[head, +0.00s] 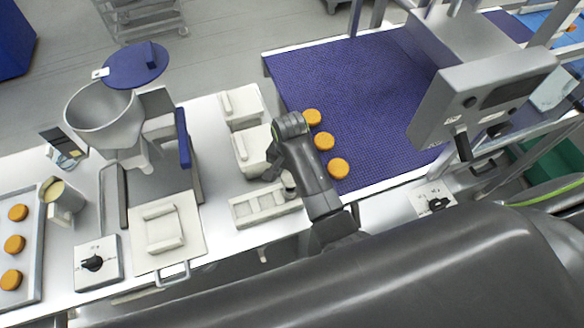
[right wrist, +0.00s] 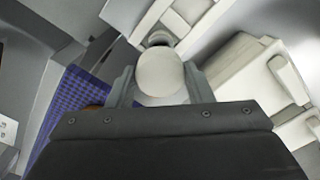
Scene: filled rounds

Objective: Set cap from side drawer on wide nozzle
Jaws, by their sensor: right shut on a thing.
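My right gripper (right wrist: 158,82) is shut on a rounded off-white cap (right wrist: 162,72), which sits between its two fingers in the right wrist view. In the head view this gripper (head: 282,178) is over the right end of an open pale drawer with compartments (head: 252,211). The arm hides part of that end, and I cannot tell whether the cap is clear of the drawer. A machine with a grey funnel hopper (head: 101,110) and a spout (head: 146,161) stands at the left; I cannot make out which nozzle is the wide one. My left gripper is out of view.
Two closed pale drawer boxes (head: 240,106) stand behind the open drawer. A blue belt (head: 365,90) with orange rounds (head: 338,168) lies to the right. A tray of orange rounds (head: 32,222), a jug (head: 66,200) and a dial box (head: 98,265) are at the left.

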